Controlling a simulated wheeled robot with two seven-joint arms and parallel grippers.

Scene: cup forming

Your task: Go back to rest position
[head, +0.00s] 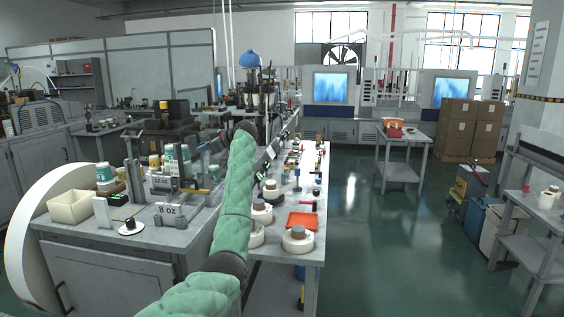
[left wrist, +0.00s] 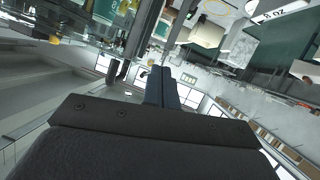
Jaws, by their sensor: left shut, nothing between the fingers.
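My left arm, in a green sleeve (head: 235,190), reaches up and forward through the middle of the head view, between the machine bench (head: 95,240) and the long table at its right. In the left wrist view, the two dark fingers of my left gripper (left wrist: 163,78) lie together with nothing between them. The gripper is clear of any object I can make out. In the head view the hand is hard to tell from the clutter behind it. My right arm and gripper do not show.
The long table holds an orange tray (head: 301,220) and white rolls (head: 297,241). A cart (head: 403,140) and stacked boxes (head: 470,125) stand farther back. Green floor (head: 385,240) at right is open.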

